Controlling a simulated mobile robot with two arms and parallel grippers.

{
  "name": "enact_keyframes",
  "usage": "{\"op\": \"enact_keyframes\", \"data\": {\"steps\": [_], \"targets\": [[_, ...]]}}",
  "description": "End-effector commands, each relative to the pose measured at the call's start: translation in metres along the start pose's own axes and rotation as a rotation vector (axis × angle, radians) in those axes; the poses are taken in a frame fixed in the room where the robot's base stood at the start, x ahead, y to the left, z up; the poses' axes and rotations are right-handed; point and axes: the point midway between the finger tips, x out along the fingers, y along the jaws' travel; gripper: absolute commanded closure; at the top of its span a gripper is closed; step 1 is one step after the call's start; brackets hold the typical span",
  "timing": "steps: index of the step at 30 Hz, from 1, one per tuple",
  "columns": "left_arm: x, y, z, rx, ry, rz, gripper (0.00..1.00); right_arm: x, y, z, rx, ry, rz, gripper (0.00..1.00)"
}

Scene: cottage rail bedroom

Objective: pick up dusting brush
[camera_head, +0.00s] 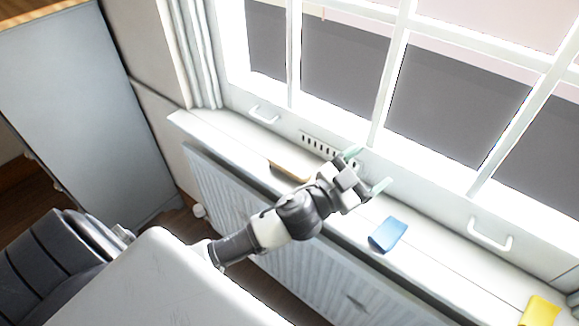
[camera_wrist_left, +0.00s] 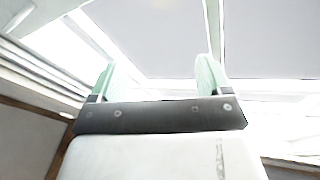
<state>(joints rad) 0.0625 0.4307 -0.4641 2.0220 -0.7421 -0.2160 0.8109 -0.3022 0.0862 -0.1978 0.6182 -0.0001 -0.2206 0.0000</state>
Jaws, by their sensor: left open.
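A tan, wooden-looking piece (camera_head: 290,170) lies on the white windowsill, just left of my left gripper; it may be the dusting brush, but my gripper and wrist are close in front of it and I cannot make out bristles. My left gripper (camera_head: 366,170) is over the sill, its two pale green fingers spread apart with nothing between them. In the left wrist view the open fingers (camera_wrist_left: 157,68) point toward the bright window, and no brush shows there. My right gripper is not in view.
A blue cloth-like piece (camera_head: 388,234) lies on the sill right of my gripper, and a yellow one (camera_head: 540,311) at the far right. A slotted strip (camera_head: 318,147) and handles (camera_head: 490,236) line the window frame. A radiator (camera_head: 232,190) stands below the sill.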

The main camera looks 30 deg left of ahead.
Motion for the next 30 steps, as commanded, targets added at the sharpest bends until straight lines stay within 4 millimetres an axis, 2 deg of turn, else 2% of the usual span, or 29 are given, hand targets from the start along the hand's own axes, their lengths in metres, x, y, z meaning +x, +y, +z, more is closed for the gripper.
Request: {"op": "enact_keyframes", "data": {"steps": [1, 3, 5, 8, 11, 14, 17, 19, 21, 24, 27, 30], "targets": [[0.013, 0.007, -0.018, 0.053, 0.1, 0.105, 0.21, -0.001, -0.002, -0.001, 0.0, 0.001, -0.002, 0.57], [0.022, 0.023, -0.034, 0.114, 0.202, 0.276, 0.21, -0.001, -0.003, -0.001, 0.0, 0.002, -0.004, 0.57], [0.025, 0.036, -0.04, 0.173, 0.253, 0.438, 0.21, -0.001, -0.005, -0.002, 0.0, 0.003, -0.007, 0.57], [0.022, 0.051, -0.033, 0.278, 0.25, 0.717, 0.21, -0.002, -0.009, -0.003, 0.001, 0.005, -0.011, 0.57], [0.013, 0.048, -0.009, 0.389, 0.132, 0.981, 0.21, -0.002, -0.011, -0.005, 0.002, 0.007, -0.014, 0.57], [0.001, 0.022, 0.024, 0.499, -0.099, 1.196, 0.21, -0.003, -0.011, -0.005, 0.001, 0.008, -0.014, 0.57], [-0.014, -0.025, 0.053, 0.587, -0.41, 1.325, 0.21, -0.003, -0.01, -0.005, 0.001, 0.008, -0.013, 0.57], [-0.025, -0.065, 0.067, 0.627, -0.639, 1.357, 0.21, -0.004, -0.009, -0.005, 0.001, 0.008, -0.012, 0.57], [-0.036, -0.102, 0.073, 0.651, -0.851, 1.353, 0.21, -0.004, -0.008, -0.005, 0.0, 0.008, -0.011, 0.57], [-0.049, -0.145, 0.075, 0.661, -1.089, 1.316, 0.21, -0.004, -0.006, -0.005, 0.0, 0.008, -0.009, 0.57], [-0.059, -0.171, 0.074, 0.658, -1.236, 1.278, 0.21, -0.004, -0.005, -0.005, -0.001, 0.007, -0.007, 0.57], [-0.065, -0.18, 0.078, 0.654, -1.301, 1.26, 0.21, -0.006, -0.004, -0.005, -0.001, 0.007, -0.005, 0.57]]}}
